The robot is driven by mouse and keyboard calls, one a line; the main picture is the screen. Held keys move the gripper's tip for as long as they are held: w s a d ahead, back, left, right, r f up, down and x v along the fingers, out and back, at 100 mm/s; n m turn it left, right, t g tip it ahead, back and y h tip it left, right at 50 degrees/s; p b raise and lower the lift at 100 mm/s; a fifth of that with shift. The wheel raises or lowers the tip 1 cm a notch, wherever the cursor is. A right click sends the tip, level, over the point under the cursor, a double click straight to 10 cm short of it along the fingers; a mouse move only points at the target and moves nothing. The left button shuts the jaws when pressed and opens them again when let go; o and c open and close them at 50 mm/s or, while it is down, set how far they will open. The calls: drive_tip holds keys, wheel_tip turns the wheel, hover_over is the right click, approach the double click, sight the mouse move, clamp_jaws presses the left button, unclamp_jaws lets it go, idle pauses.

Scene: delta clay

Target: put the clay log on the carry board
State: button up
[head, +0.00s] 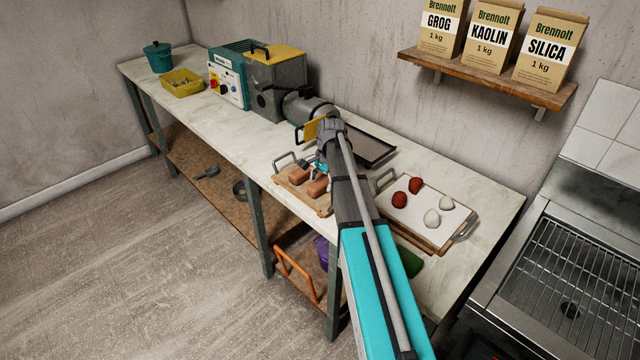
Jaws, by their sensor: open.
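A wooden carry board (323,209) with metal handles lies on the bench, left of my arm. Brown clay pieces lie on it, one at the left (299,175) and one nearer the arm (318,187). No separate clay log shows clearly; my arm and gripper hide part of the bench between the board and the machine's outlet. My gripper (323,166) points down above the back right of the board, in front of the dark tray. It is open, and its fingertips are mostly hidden.
A grey machine (272,85) with a yellow top stands behind, its barrel pointing right to a dark tray (376,150). A white-topped tray (420,232) holds red and white balls at right. A yellow bin (182,86) and green pot (158,58) stand far left.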

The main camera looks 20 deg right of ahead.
sight(326, 179)
drive_tip(key=p+v, duration=1)
drive_tip(key=v, duration=0.1)
idle(0.3)
drive_tip(key=shift+s+d, duration=0.1)
idle(0.6)
drive_tip(key=s+a+n+h, duration=0.2)
drive_tip(key=s+a+n, duration=1.1)
drive_tip(key=s+a, duration=0.5)
drive_tip(key=shift+s+f+n+t, duration=0.3)
drive_tip(key=shift+s+t, duration=0.1)
drive_tip(key=shift+s, duration=1.75)
